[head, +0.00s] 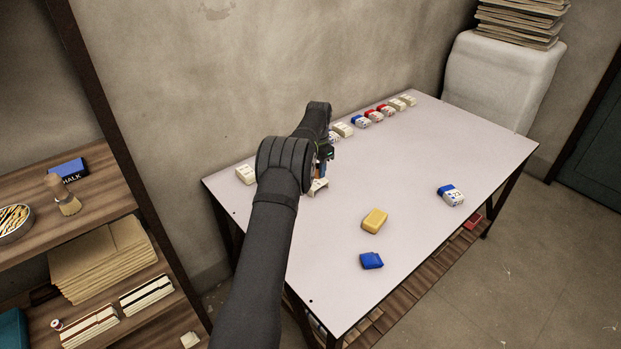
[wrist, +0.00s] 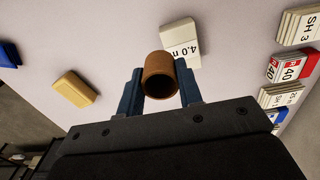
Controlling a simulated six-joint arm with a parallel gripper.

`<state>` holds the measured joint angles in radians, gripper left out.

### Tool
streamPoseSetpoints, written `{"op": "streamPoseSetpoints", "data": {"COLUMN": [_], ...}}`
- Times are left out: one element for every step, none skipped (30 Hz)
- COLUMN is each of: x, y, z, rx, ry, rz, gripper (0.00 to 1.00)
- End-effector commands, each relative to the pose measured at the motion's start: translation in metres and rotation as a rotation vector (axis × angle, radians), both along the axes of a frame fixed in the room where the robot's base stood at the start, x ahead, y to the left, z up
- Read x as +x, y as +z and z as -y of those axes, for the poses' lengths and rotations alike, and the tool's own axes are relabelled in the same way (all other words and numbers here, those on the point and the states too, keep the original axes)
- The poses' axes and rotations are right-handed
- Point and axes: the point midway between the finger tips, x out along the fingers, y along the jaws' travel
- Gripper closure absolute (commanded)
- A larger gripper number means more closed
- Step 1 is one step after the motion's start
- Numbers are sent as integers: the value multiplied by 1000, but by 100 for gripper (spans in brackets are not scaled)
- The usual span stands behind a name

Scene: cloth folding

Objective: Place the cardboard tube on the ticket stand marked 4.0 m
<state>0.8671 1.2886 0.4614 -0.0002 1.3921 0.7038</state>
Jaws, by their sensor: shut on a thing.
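The brown cardboard tube (wrist: 160,72) is between the two blue fingers of my gripper (wrist: 160,91) in the wrist view, with its open end towards the camera. My gripper is shut on it. The white ticket stand marked 4.0 m (wrist: 183,36) lies just beyond the tube in the wrist view, and the tube's far end partly overlaps it. I cannot tell whether they touch. In the head view my gripper (head: 323,168) is over the table's left part, and a pale stand (head: 318,187) shows just below it. The tube is mostly hidden there.
A row of white, red and blue stands (head: 374,115) lines the table's wall side. Another pale stand (head: 246,174) is at the left edge. A yellow block (head: 375,220), a blue block (head: 371,261) and a blue-white stand (head: 451,195) lie on the table (head: 420,150). Its centre is clear.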

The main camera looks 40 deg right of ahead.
Motion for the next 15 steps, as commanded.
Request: {"op": "streamPoseSetpoints", "data": {"x": [10,14,19,23,25,29,30,32,33,33,34,34,33,33,33], "y": [-7,-10,-13,-15,-17,-18,-19,-20,-21,-21,-22,-25,-28,-31,-37], "z": [-2,-4,-4,-5,-6,-6,-7,-7,-7,-7,-7,-7,-8,-8,-8], "rx": [0,0,-1,-1,0,-1,-1,0,-1,-1,-1,0,0,1,1], "ry": [3,3,1,1,1,1,1,1,1,0,0,0,0,0,0], "rz": [0,0,1,1,0,1,0,0,1,1,0,0,0,-1,-1], "gripper": [88,88,88,88,88,88,88,88,88,88,88,88,88,88,88]}}
